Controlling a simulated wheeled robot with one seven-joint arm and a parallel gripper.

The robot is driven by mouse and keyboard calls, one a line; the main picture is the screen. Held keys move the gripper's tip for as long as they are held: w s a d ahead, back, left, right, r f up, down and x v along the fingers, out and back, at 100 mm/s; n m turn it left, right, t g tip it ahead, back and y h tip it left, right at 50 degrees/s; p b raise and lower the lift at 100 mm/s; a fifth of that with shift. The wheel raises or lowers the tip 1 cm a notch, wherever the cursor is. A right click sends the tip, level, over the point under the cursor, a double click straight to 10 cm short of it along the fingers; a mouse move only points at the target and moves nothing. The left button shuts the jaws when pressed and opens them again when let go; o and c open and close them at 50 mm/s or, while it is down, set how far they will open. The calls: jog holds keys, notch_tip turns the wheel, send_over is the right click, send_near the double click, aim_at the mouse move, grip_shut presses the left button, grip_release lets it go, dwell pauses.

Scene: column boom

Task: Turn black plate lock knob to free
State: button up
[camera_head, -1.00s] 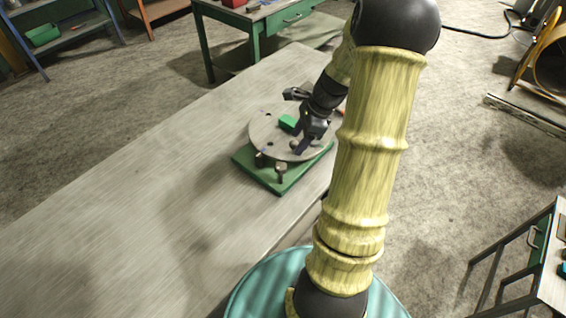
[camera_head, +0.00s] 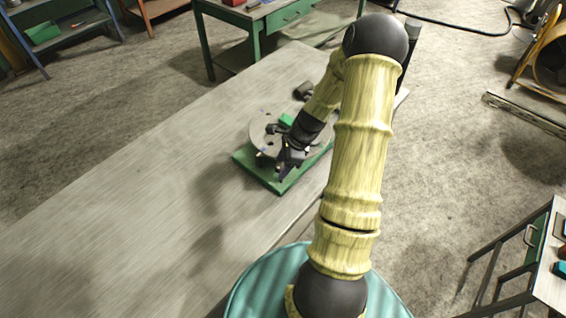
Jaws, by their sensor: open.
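A round grey plate (camera_head: 260,137) with holes sits on a green square base (camera_head: 246,163) on the workbench. A green block (camera_head: 287,119) lies on top of the plate. My gripper (camera_head: 282,172) is open over the front edge of the plate and base, pointing down. My wrist and gripper cover the front right of the plate. The lock knob cannot be picked out in this view; the dark parts near the fingertips are too small and overlapped to tell apart.
The long grey workbench (camera_head: 130,190) is clear to the left of the base. A green table (camera_head: 250,30) stands behind it. A small table (camera_head: 550,285) stands at the lower right, apart from the bench.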

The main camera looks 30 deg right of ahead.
jog(key=c, duration=1)
jog(key=shift+o, duration=0.2)
jog(key=shift+r+n, duration=0.1)
jog(key=shift+n, duration=0.3)
jog(key=n+g, duration=0.1)
jog(key=n+p, duration=0.1)
jog(key=n, duration=0.1)
jog(key=shift+w+n+g, duration=0.2)
jog(key=shift+n+g, duration=0.1)
jog(key=shift+g, duration=0.1)
jog(key=n, duration=0.2)
jog(key=n+g, duration=0.1)
jog(key=n, duration=0.1)
jog(key=shift+w+n+g, duration=0.15)
jog(key=shift+n+g, duration=0.15)
jog(key=n, duration=0.2)
jog(key=n+g+h, duration=0.1)
jog(key=n, duration=0.1)
jog(key=shift+w+g, duration=0.1)
jog(key=shift+g, duration=0.2)
jog(key=n+g+h, duration=0.1)
jog(key=n, duration=0.3)
jog(key=shift+a+n, duration=0.15)
jog(key=shift+n, duration=0.25)
